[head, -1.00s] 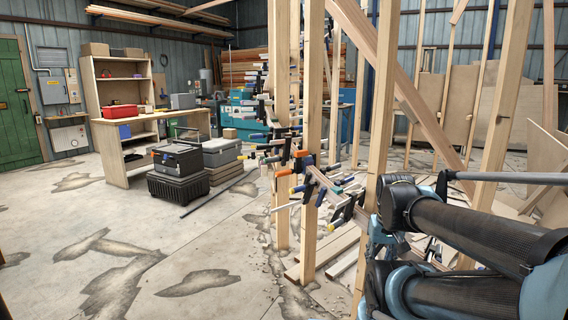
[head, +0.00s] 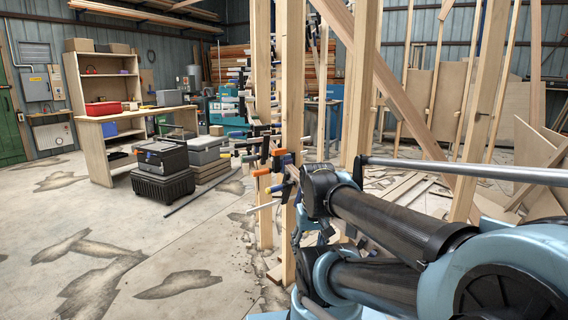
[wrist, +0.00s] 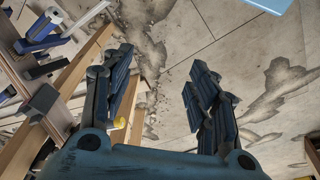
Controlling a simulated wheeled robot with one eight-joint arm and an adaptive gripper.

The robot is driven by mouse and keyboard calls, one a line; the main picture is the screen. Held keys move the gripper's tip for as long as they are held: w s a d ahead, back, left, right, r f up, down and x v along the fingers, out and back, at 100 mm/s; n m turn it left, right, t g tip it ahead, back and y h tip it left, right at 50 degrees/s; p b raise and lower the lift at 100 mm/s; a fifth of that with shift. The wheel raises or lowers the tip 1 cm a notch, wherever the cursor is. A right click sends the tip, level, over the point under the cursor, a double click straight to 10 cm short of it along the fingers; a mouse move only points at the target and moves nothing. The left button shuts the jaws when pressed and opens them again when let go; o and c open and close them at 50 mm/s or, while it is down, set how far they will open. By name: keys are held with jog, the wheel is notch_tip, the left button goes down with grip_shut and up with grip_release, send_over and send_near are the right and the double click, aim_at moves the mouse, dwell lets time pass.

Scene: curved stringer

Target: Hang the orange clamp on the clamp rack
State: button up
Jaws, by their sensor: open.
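My gripper (wrist: 160,68) is open and empty in the wrist view, fingers apart over bare floor. I cannot pick out the clamp rack for certain.
Upright studs (head: 292,120) and a diagonal timber (head: 410,105) stand close to my arm. A black case (head: 162,185), a workbench with shelves (head: 100,125) and leaning boards (head: 530,165) are further off. Concrete floor at the left (head: 110,235) is clear.

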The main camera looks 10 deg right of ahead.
jog(key=o, duration=0.4)
jog(key=w+a+r+y, duration=0.1)
jog(key=w+r, duration=0.1)
jog(key=w, duration=0.1)
jog(key=w+a+r+n+t+y, duration=0.1)
jog(key=w+r, duration=0.1)
jog(key=w, duration=0.2)
jog(key=w+a+r+n+t+y, duration=0.1)
jog(key=w+r, duration=0.1)
jog(key=w, duration=0.2)
jog(key=shift+a+r, duration=0.3)
jog(key=shift+a, duration=0.05)
jog(key=shift+o, duration=0.2)
jog(key=w+d+r+n+t+y, duration=0.15)
jog(key=w+r, duration=0.35)
jog(key=w, duration=0.5)
jog(key=w+d+r+n+t+y, duration=0.1)
jog(key=w+d+r+t, duration=0.15)
jog(key=w+r, duration=0.45)
jog(key=t, duration=0.4)
send_near(281, 150)
jog(key=x, duration=0.4)
jog(key=shift+w+a+f, duration=0.1)
jog(key=shift+w+f, duration=0.05)
jog(key=shift+f, duration=0.1)
jog(key=shift+x, duration=2.7)
